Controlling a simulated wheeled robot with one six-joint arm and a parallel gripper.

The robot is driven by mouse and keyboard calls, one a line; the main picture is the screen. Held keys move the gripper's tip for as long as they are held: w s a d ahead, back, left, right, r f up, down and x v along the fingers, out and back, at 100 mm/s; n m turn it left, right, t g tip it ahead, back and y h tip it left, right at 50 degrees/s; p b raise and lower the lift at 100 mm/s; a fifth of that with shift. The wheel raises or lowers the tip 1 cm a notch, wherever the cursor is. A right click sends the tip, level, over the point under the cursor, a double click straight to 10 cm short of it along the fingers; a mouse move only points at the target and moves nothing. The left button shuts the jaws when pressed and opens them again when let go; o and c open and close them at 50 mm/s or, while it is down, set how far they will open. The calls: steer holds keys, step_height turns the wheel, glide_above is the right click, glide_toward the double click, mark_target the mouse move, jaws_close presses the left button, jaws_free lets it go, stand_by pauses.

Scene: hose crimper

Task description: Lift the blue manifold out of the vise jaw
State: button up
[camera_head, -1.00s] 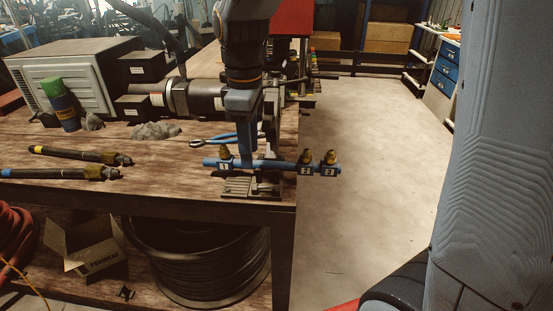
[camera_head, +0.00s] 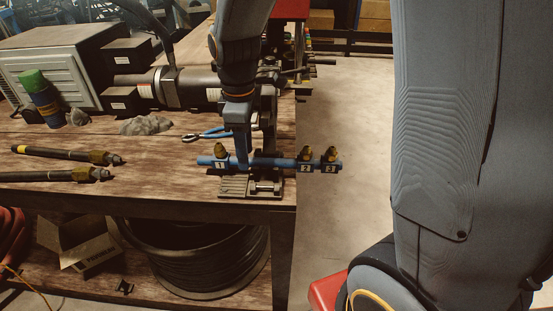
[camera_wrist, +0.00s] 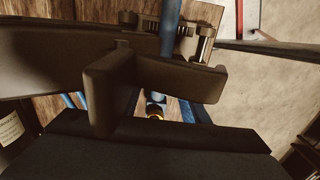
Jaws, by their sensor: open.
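The blue manifold (camera_head: 283,163) is a blue bar with brass fittings and white tags 1, 2 and 3. It lies crosswise at the vise (camera_head: 262,187) on the bench's front right corner, and its right end juts past the bench edge. My gripper (camera_head: 243,165) points down at the bar between tag 1 and the vise, with its fingers overlapping the bar in the head view. It is open. In the wrist view, the manifold (camera_wrist: 170,30) runs upward past the dark gripper parts, with a brass fitting (camera_wrist: 156,117) below. The exact finger contact is hidden.
Blue-handled pliers (camera_head: 208,135) lie behind the manifold. Two dark hoses with brass ends (camera_head: 68,155) lie on the left of the bench (camera_head: 160,190). A dark cylindrical machine (camera_head: 190,88) stands behind.

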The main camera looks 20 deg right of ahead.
steer(key=shift+f, duration=0.8)
steer(key=shift+a, duration=0.1)
jaws_close()
steer(key=shift+r, duration=0.15)
